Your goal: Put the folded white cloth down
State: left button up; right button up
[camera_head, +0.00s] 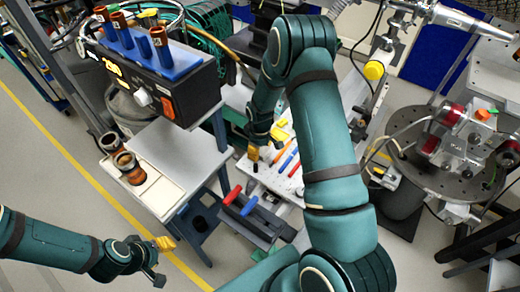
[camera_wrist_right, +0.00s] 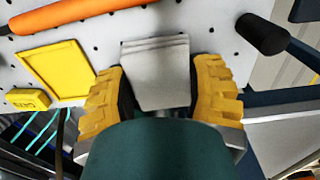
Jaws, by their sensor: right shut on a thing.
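The folded white cloth (camera_wrist_right: 157,72) shows in the right wrist view as a pale grey-white layered block. It sits between the two yellow fingers of my right gripper (camera_wrist_right: 162,90), which is shut on it. Behind it is a white perforated board (camera_wrist_right: 205,22); I cannot tell whether the cloth touches it. In the head view my right gripper (camera_head: 267,140) is over the board's far left part, and I cannot make out the cloth there. My left gripper (camera_head: 160,262) is at the lower left, over the floor, with its fingers apart and empty.
A grey side table (camera_head: 185,150) carries a tray (camera_head: 165,188) with brown jars (camera_head: 130,168).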

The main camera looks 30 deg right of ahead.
jog(key=shift+f, duration=0.2)
jog(key=o, duration=1.2)
jog(key=shift+o, duration=0.2)
jog(key=shift+r, duration=0.1)
notch_tip(320, 180, up, 12)
jog(key=shift+r+p, duration=0.15)
jog(key=shift+p, duration=0.3)
